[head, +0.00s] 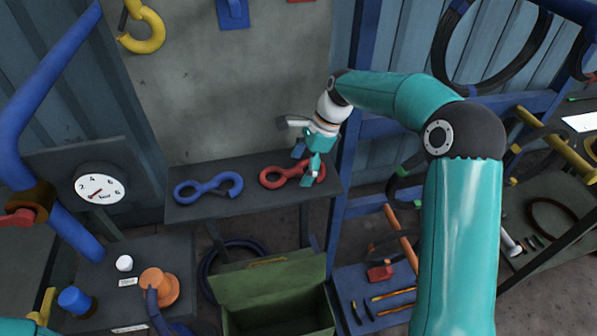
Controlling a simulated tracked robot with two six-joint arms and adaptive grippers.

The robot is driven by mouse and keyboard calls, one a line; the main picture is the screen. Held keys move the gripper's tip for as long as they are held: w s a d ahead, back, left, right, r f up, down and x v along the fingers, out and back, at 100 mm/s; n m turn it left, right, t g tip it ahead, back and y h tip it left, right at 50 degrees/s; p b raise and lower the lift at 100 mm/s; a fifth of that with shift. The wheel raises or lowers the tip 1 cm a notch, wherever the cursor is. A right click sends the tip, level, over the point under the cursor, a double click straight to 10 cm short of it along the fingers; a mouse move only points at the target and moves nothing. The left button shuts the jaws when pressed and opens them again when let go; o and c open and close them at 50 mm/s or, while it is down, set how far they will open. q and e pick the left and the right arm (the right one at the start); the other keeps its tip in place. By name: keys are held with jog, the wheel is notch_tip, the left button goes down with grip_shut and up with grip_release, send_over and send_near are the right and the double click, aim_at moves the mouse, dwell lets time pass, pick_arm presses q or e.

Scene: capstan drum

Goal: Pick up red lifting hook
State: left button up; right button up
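The red lifting hook (271,180) lies on the dark shelf (240,205), towards its right end. My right arm reaches in from the right and its teal gripper (308,172) points down at the right part of the red hook. Its fingers overlap the hook in the head view and hide a bit of it. I cannot tell whether they touch it or are closed on it. My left gripper is not in view; only a bit of teal shows at the bottom left corner.
A blue lifting hook (207,188) lies on the same shelf to the left. A yellow hook (144,35) hangs on the panel above. Blue posts flank the shelf. An open green box (268,284) stands below, and a pressure gauge (100,188) is at the left.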

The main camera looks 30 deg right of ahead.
aim_at(301, 168)
jog(key=shift+r, duration=0.1)
jog(key=c, duration=1.2)
jog(key=shift+o, duration=0.2)
jog(key=shift+w+r, duration=0.1)
jog(key=shift+r, duration=0.05)
notch_tip(301, 168, up, 10)
